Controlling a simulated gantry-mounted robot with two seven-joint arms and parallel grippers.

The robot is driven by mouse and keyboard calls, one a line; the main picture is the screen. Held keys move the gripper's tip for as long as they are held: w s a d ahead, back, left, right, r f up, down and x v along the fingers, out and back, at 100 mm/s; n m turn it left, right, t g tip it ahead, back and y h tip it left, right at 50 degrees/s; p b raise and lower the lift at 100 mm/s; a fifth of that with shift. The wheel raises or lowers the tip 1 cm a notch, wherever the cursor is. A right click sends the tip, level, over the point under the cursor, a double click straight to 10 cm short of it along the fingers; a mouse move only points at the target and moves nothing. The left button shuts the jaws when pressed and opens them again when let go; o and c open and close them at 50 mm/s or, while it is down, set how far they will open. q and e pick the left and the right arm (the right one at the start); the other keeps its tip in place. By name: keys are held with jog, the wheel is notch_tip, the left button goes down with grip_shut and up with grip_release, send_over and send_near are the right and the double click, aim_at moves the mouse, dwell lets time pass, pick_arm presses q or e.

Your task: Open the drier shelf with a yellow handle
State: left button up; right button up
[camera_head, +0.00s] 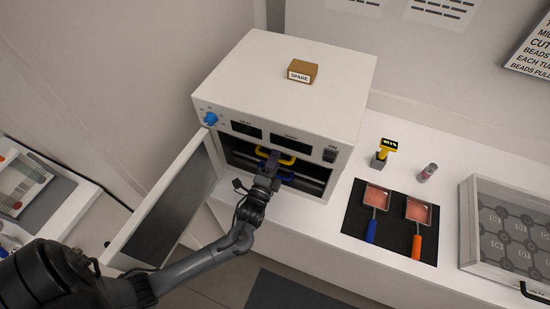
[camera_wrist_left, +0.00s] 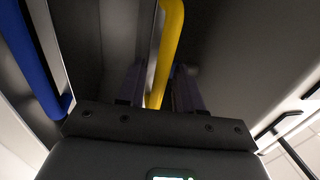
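The drier (camera_head: 290,70) is a white box cabinet on the bench, its front door (camera_head: 175,205) swung open to the left. Inside its dark opening is a yellow shelf handle (camera_head: 287,159), with a blue handle (camera_head: 286,180) below it. My left gripper (camera_head: 270,163) reaches into the opening at the left part of the yellow handle. In the left wrist view, the yellow handle (camera_wrist_left: 168,45) passes between the two fingers; whether they press on it is unclear. The blue handle (camera_wrist_left: 38,62) lies to the left there. My right gripper is not in view.
A brown block labelled SPARE (camera_head: 302,71) sits on the drier's top. To the right are a yellow-and-black stamp-like item (camera_head: 383,152), a small jar (camera_head: 427,172), two scoops on a dark mat (camera_head: 394,248) and a clear-lidded case (camera_head: 468,225).

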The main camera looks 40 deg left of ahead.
pick_arm(q)
grip_shut()
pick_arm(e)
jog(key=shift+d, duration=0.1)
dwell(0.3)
